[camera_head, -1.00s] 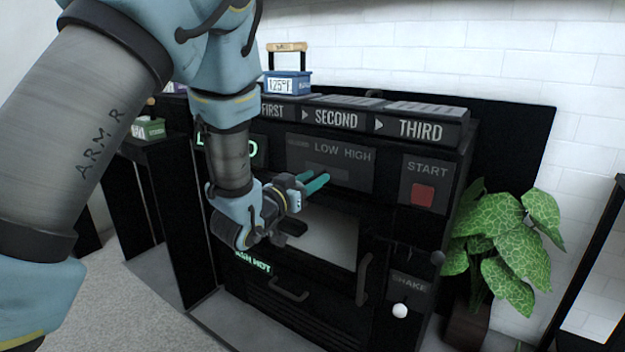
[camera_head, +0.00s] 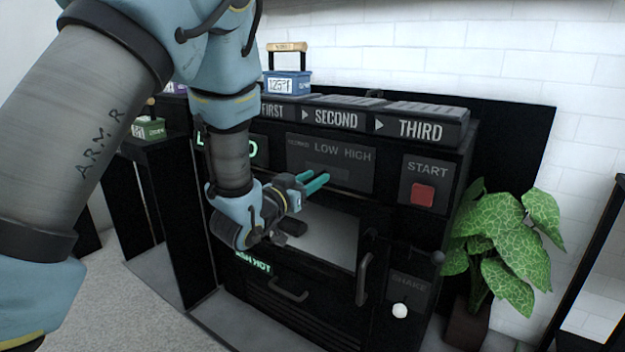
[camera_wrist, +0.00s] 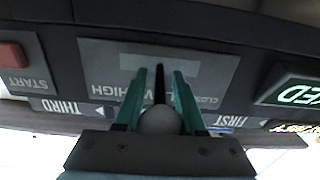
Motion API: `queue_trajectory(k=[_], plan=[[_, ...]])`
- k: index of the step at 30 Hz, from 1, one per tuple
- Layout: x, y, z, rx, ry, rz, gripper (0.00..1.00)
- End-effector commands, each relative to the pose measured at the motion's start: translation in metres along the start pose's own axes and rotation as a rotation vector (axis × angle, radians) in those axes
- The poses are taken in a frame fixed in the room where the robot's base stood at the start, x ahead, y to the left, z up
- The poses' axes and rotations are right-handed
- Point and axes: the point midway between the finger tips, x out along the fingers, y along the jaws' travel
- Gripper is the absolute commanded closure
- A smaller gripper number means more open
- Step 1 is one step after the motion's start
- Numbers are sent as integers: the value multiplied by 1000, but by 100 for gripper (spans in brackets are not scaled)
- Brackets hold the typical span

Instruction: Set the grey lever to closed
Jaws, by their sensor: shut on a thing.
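The grey lever has a round grey knob (camera_wrist: 160,121) and a dark stem, seen in the wrist view. My gripper (camera_wrist: 159,74) has its teal fingers on either side of the knob, shut on it. The stem shows between the fingertips. Behind it is the lever panel (camera_wrist: 190,60), upside down in this view, with CLOSED at the right and HIGH at the left. The lever stands around the middle, by LOW. In the head view my gripper (camera_head: 315,182) is in front of the panel (camera_head: 345,176); the knob cannot be made out there.
A red START button (camera_head: 423,194) is right of the panel. Buttons FIRST, SECOND and THIRD (camera_head: 421,128) run along the top. Below are an open bay (camera_head: 330,240), a handle (camera_head: 363,279) and a white SHAKE knob (camera_head: 400,311). A plant (camera_head: 500,235) stands at the right.

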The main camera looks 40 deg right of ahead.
Motion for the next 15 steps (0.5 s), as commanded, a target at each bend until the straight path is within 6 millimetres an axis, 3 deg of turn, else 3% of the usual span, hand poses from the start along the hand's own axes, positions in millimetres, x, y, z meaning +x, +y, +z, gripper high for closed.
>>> queue_trajectory(k=[8,15], plan=[[0,-6,0,1,-1,50,100],[1,-18,-1,1,-3,199,100]])
